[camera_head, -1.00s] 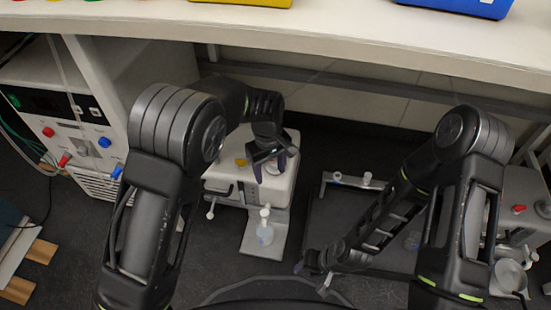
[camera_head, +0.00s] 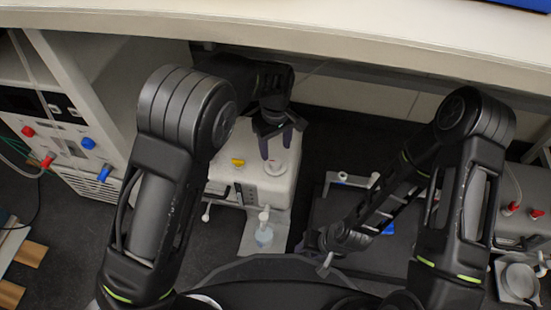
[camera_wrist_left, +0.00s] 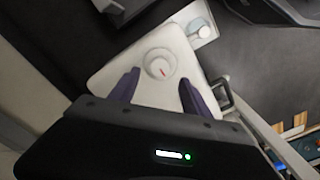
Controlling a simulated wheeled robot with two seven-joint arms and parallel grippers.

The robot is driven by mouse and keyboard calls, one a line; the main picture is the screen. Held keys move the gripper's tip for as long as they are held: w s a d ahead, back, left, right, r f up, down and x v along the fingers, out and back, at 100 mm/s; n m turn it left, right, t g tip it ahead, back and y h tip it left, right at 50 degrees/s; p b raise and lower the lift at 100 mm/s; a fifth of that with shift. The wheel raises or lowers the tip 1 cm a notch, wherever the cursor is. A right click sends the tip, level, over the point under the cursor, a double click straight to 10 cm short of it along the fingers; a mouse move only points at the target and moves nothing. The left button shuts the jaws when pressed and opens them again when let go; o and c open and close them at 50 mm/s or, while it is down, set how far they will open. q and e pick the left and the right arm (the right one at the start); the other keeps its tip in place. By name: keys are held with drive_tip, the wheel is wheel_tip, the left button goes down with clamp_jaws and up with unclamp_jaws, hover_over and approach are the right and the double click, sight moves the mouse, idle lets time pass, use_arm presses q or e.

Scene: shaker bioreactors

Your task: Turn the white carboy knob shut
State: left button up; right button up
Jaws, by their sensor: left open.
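My left gripper (camera_head: 276,146) is open just behind and above the knob in the head view. In the left wrist view, the knob (camera_wrist_left: 160,64) shows beyond and between the two spread fingers of my left gripper (camera_wrist_left: 158,78), with clear space on both sides. No finger visibly grips it. My right gripper (camera_head: 326,258) hangs low at the centre; its fingers are too small to read.
A yellow knob (camera_head: 238,162) is on the same unit, left of the white one. A small bottle (camera_head: 264,236) stands in front on a plate. The bench edge (camera_head: 330,62) overhangs behind. A cabinet with red and blue fittings (camera_head: 88,143) is at left.

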sight(276, 161)
use_arm(q)
wheel_tip(276, 161, down, 6)
drive_tip(key=shift+f+b, duration=0.1)
drive_tip(key=shift+b, duration=1.1)
use_arm(e)
drive_tip(key=f, duration=0.2)
drive_tip(key=shift+w+f, duration=0.25)
drive_tip(key=shift+f, duration=0.05)
use_arm(q)
drive_tip(key=shift+c, duration=0.3)
clamp_jaws()
